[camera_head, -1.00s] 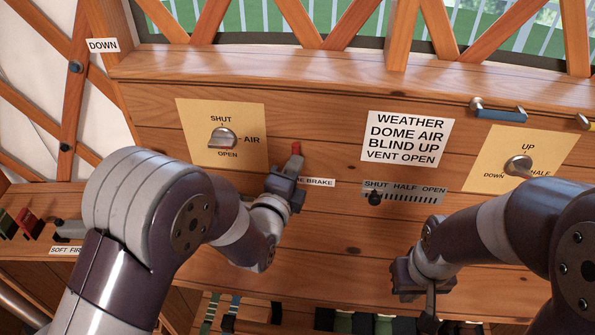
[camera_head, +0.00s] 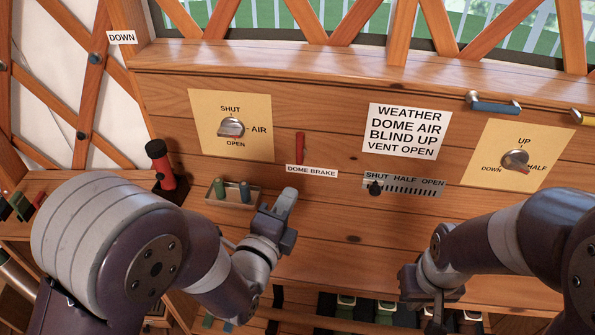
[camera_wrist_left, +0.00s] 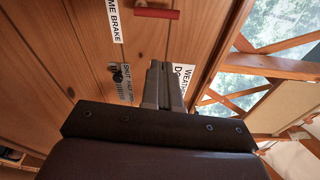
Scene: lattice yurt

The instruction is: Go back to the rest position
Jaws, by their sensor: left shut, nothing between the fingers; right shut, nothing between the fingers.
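My left gripper (camera_head: 283,203) is shut and empty, a little below the DOME BRAKE label (camera_head: 312,171) in the head view. Its shut fingers (camera_wrist_left: 163,88) show in the left wrist view, apart from the wall. My right gripper (camera_head: 437,315) is low at the right, under the vent slider, pointing down, shut and empty. The red dome brake handle (camera_head: 300,148) stands upright above its label; it also shows in the left wrist view (camera_wrist_left: 156,14). Neither gripper touches a control.
The dome knob (camera_head: 231,128), a notice (camera_head: 407,131), the vent slider (camera_head: 375,188) at SHUT and the blind knob (camera_head: 515,160) are on the wooden panel. A small tray (camera_head: 224,203) and a red-and-black handle (camera_head: 160,165) stand at the left. Below are several dark items.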

